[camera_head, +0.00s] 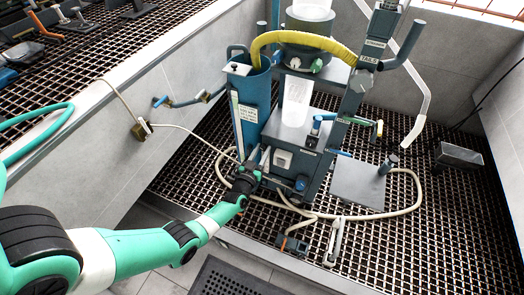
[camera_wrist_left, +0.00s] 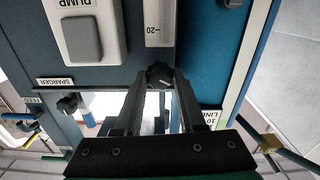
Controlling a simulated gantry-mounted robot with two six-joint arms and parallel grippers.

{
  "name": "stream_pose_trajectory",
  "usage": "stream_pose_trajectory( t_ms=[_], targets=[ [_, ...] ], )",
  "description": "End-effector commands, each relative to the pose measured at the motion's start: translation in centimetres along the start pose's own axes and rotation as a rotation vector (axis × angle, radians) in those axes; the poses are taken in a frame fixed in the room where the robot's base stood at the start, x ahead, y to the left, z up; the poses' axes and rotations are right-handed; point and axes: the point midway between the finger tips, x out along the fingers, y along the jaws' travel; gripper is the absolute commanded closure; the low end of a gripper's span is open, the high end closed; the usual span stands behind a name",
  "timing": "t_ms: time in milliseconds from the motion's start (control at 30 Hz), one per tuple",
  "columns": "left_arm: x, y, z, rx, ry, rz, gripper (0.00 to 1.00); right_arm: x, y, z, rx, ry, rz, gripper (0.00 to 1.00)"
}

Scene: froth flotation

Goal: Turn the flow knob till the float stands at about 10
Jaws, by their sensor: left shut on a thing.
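My left gripper (camera_head: 258,160) reaches in from the lower left to the front of the blue-grey flotation machine (camera_head: 297,140). In the left wrist view my left gripper (camera_wrist_left: 158,80) is shut on the dark flow knob (camera_wrist_left: 160,70), with a fingertip on each side of it. The knob has a small pale mark on its face. The flow meter's scale (camera_wrist_left: 160,25) shows beyond the knob, with the number 20 readable and upside down. The float is not visible in either view. In the head view my gripper hides the knob.
A white switch plate (camera_wrist_left: 85,35) labelled PUMP is beside the scale. A blue cylinder (camera_head: 251,100) stands behind my gripper. A pale hose (camera_head: 350,214) loops over the grating (camera_head: 440,235). A clear beaker (camera_head: 296,103) stands on the machine.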

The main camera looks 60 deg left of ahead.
Motion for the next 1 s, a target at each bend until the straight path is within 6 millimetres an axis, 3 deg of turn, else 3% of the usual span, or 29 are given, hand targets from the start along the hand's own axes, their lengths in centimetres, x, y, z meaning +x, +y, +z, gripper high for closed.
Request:
stream_pose_trajectory(
  t_ms=[367,1000],
  targets=[
    [0.0,-0.1,0.1,-0.206,0.003,0.000,1.00,-0.7,0.0,0.6,0.000,0.000,0.000,0.50],
    [0.0,-0.2,0.1,-0.808,0.001,0.000,1.00,-1.6,0.0,1.4,0.000,0.000,0.000,0.50]
  ],
)
